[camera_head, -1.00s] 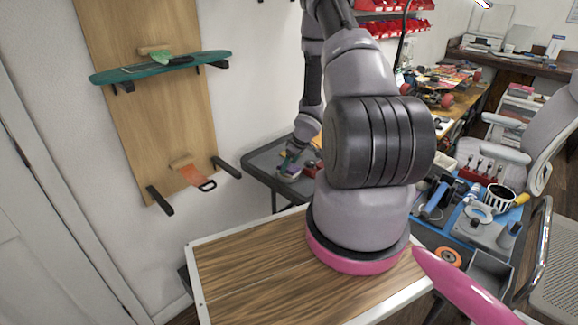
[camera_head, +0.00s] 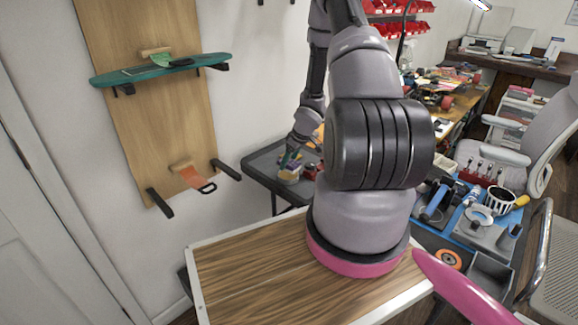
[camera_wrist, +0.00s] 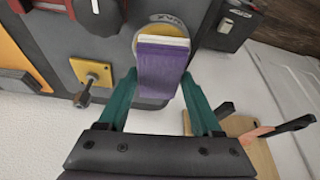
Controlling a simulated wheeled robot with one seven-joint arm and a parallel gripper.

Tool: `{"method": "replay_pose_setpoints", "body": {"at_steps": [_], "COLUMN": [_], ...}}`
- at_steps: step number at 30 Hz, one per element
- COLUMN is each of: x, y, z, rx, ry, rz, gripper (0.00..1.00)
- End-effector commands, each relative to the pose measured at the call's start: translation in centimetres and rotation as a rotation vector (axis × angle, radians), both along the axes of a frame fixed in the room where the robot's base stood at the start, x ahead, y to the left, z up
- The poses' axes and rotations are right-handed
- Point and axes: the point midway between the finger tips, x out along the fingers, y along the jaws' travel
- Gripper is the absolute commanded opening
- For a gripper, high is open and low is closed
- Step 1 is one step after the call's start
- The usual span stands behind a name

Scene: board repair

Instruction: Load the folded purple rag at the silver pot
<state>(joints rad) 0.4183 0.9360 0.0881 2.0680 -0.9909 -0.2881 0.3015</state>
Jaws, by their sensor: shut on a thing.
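In the wrist view, the folded purple rag (camera_wrist: 161,70) with a pale top edge is held between the teal fingers of my gripper (camera_wrist: 159,82). In the head view my gripper (camera_head: 291,157) is over the dark side table (camera_head: 262,178), just above a small pale round thing. The rag is too small to make out clearly there.
A wooden workbench (camera_head: 255,265) is in front; a teal skateboard deck (camera_head: 160,68) hangs on the wall.

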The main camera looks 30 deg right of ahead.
Motion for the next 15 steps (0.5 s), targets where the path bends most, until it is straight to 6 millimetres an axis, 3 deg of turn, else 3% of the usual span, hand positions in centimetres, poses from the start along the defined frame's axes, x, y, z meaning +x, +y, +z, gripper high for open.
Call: {"method": "replay_pose_setpoints", "body": {"at_steps": [15], "x": [0.0], "y": [0.0], "z": [3.7], "rx": [-0.002], "ry": [-0.001], "rz": [0.000], "gripper": [0.22]}}
